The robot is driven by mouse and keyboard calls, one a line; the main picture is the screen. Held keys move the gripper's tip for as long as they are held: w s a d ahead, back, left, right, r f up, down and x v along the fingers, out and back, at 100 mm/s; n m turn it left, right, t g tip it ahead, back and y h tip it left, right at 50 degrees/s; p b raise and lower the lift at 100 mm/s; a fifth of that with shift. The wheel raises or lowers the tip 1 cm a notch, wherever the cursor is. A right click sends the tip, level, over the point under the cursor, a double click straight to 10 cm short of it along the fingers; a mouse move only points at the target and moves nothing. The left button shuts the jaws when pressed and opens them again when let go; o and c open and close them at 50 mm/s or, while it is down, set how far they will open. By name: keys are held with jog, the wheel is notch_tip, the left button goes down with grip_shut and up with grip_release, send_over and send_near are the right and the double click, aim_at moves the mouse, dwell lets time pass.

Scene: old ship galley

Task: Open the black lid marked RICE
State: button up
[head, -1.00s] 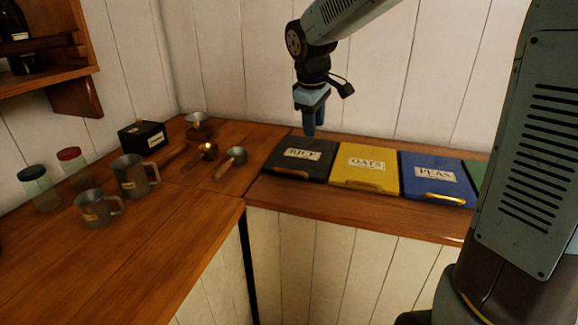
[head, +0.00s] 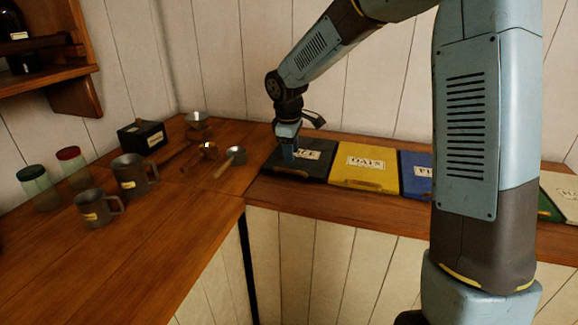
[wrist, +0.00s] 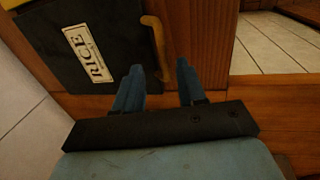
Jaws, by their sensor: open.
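The black lid (head: 316,171) marked RICE lies flat and shut at the left end of a row of lids in the counter. Its white label (wrist: 88,53) and curved brass handle (wrist: 156,46) show in the wrist view. My gripper (head: 289,158) points down at the lid and hides part of its label in the head view. In the wrist view my gripper (wrist: 158,68) has its two blue fingers apart, with the handle showing between their tips. I cannot tell whether either finger touches it.
Right of the black lid are a yellow OATS lid (head: 364,163), a blue lid (head: 412,185) and more lids behind my arm. Left are a small ladle (head: 236,154), metal mugs (head: 134,175), jars and a black box (head: 143,137). The wall stands close behind.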

jog(key=shift+w+d+f, duration=0.1)
jog(key=shift+w+f, duration=0.1)
jog(key=shift+f, duration=0.8)
jog(key=shift+w+d+f, duration=0.1)
jog(key=shift+w+f, duration=0.05)
jog(key=shift+f, duration=0.9)
jog(key=shift+w+f, duration=0.2)
jog(key=shift+f, duration=0.8)
jog(key=shift+c, duration=0.2)
grip_shut()
jog(key=shift+w+r, duration=0.1)
